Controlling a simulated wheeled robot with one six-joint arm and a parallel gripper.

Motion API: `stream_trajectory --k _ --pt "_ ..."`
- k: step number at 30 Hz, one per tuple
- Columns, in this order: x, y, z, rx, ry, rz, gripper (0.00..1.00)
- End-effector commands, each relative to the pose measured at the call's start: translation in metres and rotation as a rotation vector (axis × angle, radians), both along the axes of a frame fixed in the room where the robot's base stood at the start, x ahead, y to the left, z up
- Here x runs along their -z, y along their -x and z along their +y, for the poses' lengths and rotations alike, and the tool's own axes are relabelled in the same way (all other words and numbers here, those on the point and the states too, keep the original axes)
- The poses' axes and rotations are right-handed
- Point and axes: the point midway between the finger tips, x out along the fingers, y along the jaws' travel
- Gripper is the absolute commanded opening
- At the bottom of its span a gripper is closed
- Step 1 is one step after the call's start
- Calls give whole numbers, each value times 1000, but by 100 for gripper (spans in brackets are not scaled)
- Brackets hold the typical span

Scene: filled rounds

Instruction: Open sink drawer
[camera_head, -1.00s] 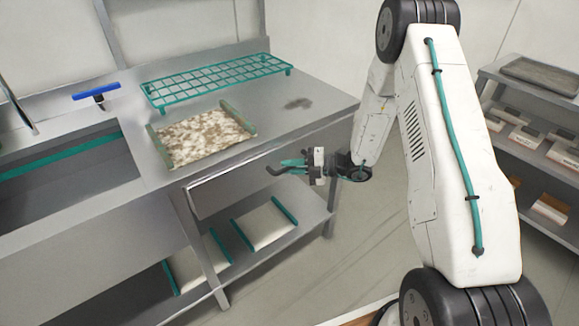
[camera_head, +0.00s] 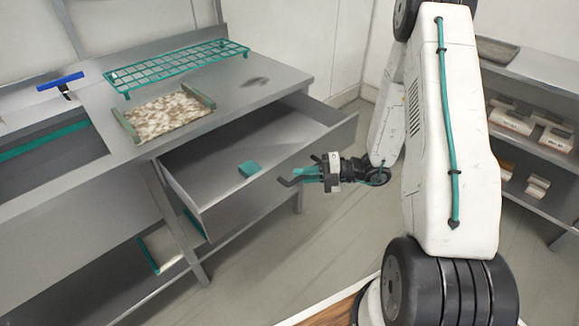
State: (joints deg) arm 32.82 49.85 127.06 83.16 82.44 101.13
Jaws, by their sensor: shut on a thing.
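The sink drawer (camera_head: 275,180) is pulled well out from under the sink's metal counter, and its inside shows. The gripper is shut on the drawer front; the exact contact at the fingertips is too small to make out.
A dirty tray (camera_head: 165,120) with teal ends and a teal rack (camera_head: 180,66) rest on the counter. A blue-handled squeegee (camera_head: 60,82) lies by the sink basin at left. A shelf with boxes (camera_head: 510,118) stands at right. The floor before the drawer is clear.

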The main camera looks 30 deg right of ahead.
Motion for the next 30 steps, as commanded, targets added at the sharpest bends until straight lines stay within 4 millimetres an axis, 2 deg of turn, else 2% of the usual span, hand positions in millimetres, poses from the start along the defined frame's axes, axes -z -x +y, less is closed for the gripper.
stream_trajectory --k 3,10,16,26,27,29,30 --pt "0 22 -8 4 0 2 0" --pt "0 47 -16 3 0 1 0" --pt "0 55 -19 1 1 -1 0" --pt "0 55 -19 1 1 -1 0" --pt "0 55 -19 1 1 -1 20" --pt "0 55 -19 1 1 -1 36" --pt "0 55 -19 1 1 -1 36"
